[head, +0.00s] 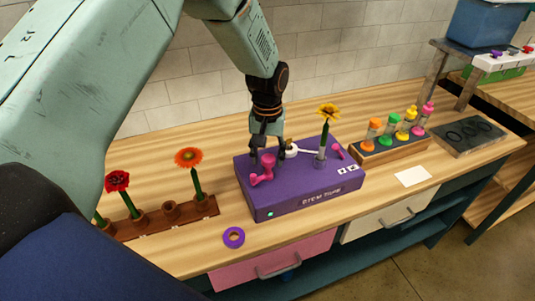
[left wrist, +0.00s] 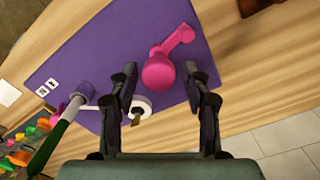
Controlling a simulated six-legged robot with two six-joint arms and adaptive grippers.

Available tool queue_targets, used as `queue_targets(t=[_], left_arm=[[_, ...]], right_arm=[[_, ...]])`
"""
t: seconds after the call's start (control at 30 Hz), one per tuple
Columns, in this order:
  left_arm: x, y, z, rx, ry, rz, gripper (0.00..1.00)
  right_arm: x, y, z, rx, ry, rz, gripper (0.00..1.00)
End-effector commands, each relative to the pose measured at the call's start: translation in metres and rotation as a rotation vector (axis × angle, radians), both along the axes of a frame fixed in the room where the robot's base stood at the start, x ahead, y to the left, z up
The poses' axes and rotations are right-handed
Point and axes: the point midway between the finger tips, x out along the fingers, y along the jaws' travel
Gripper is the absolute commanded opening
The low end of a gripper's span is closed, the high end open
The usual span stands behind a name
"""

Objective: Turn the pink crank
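The pink crank (head: 262,171) sits on the left part of the top of the purple stem timer box (head: 310,202). In the left wrist view the crank (left wrist: 181,38) shows its arm and a round knob (left wrist: 158,75). My left gripper (head: 268,152) points down over the box, right by the crank. In the left wrist view its two fingers (left wrist: 160,72) are apart, with the knob between or just beyond the fingertips. I see gaps beside the knob; I cannot tell any contact. My right gripper is in neither view.
A wooden rack (head: 172,215) with flowers is left, a purple ring (head: 233,237) in front, a rack of colourful pegs (head: 392,148) right.

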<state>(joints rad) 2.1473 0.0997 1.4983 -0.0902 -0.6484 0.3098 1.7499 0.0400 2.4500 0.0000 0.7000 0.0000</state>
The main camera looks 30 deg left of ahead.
Motion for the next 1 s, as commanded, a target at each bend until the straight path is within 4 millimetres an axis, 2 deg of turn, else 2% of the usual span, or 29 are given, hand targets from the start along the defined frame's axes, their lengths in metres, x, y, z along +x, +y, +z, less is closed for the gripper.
queue_targets(t=[0.07,0.47,1.0], left_arm=[[0.0000,0.0000,0.0001,0.000,0.000,0.000,0.39],[-0.0001,-0.0001,-0.0002,0.000,0.000,0.001,0.05],[-0.0008,-0.0001,-0.0003,0.000,0.003,-0.013,0.04]], right_arm=[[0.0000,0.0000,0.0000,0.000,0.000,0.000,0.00],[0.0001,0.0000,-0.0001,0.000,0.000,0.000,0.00],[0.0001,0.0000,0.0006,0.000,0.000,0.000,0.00]])
